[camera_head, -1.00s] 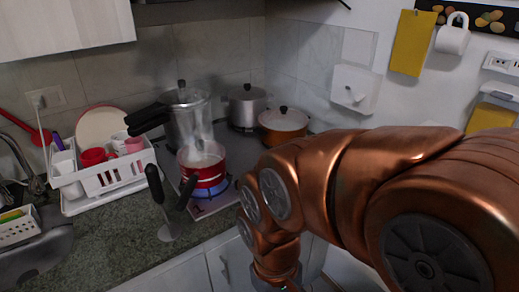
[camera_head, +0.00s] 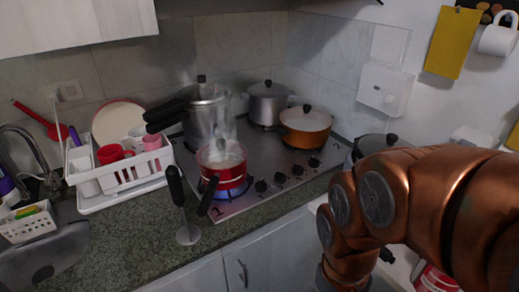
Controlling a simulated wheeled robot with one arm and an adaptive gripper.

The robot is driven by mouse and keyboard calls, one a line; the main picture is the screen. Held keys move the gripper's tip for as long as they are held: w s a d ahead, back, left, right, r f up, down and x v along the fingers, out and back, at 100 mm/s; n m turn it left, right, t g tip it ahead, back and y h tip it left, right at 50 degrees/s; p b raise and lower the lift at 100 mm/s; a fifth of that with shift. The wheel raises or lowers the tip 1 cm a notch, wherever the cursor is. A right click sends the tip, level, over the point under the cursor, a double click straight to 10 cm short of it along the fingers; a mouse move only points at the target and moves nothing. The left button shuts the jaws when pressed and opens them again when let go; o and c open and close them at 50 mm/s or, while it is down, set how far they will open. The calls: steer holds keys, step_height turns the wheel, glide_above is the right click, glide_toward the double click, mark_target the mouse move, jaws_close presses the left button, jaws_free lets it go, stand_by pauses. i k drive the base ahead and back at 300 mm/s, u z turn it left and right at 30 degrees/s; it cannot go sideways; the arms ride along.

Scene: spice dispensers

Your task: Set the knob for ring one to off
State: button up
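The stove (camera_head: 245,200) is a metal hob set in the counter. I cannot read which knob belongs to ring one. A red pot (camera_head: 222,176) steams on the front left ring, with a blue flame (camera_head: 224,193) showing beneath it. My copper arm comes in from the right and bends down to the bottom edge, right of the knobs and apart from them. My gripper is out of view.
A silver pressure cooker (camera_head: 207,118), a grey pot (camera_head: 267,104) and an orange pot (camera_head: 305,127) stand on the hob. A white dish rack (camera_head: 122,172) is at left.

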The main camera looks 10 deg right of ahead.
mark_target(261, 186)
steer(key=u, duration=0.1)
steer(key=k, duration=0.35)
steer(key=u, duration=1.25)
